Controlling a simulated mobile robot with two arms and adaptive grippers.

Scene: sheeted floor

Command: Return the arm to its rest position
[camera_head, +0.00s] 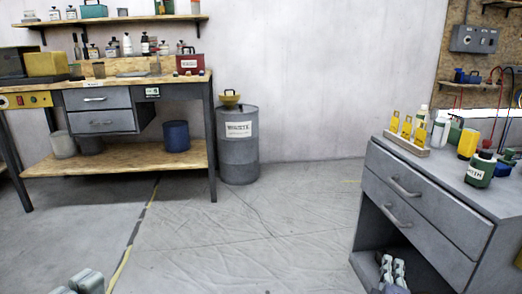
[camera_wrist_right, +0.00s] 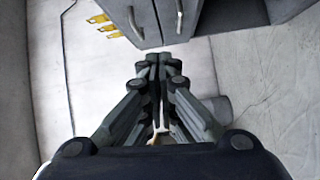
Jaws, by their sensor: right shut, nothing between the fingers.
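My right gripper (camera_head: 393,262) shows at the bottom right of the head view, in front of the open lower space of the grey drawer cabinet (camera_head: 418,205). In the right wrist view my right gripper (camera_wrist_right: 159,58) has its fingers together, with nothing held. The cabinet (camera_wrist_right: 151,32) and its handles show just beyond the fingertips there. Part of my left gripper (camera_head: 80,283) shows at the bottom left edge of the head view. It is cut off by the frame, so its jaws cannot be judged.
The cabinet top bears yellow tools in a rack (camera_head: 406,142), bottles and a green canister (camera_head: 480,169). A workbench (camera_head: 110,165) stands at the back left, beside a labelled grey drum (camera_head: 238,158). The sheeted floor (camera_head: 250,230) between them is clear.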

